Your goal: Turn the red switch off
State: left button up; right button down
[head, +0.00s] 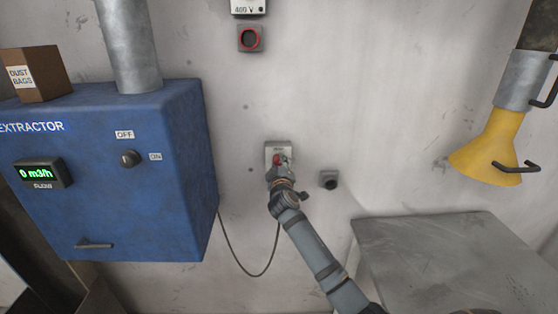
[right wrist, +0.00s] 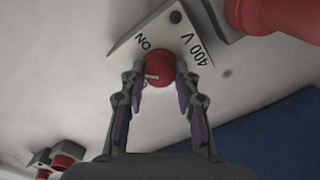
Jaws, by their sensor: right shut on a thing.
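The red switch (right wrist: 158,66) is a round red knob on a pale plate (right wrist: 128,50) marked "ON" and "400 V" in the right wrist view. A small light mark shows on its face; I cannot tell which setting it points to. In the head view the switch's grey box (head: 272,147) is on the wall, partly hidden by my gripper. My right gripper (right wrist: 160,82) has its two fingers on either side of the knob and is shut on it; it also shows in the head view (head: 280,166). My left gripper is not in view.
A blue extractor (head: 100,195) with a pipe is on the left, a cable hanging between it and the switch. A red-ringed socket (head: 249,38) is above, a dark round fitting (head: 328,180) right. A grey table (head: 450,260) and yellow hood (head: 490,150) are at right.

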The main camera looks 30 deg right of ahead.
jog(key=n+p, duration=0.2)
jog(key=n, duration=0.2)
jog(key=shift+r+p, duration=0.15)
jog(key=shift+p, duration=0.2)
jog(key=shift+n+p, duration=1.25)
jog(key=shift+n, duration=1.15)
jog(key=c, duration=1)
grip_release()
jog(key=shift+h, duration=0.3)
jog(key=v, duration=1.2)
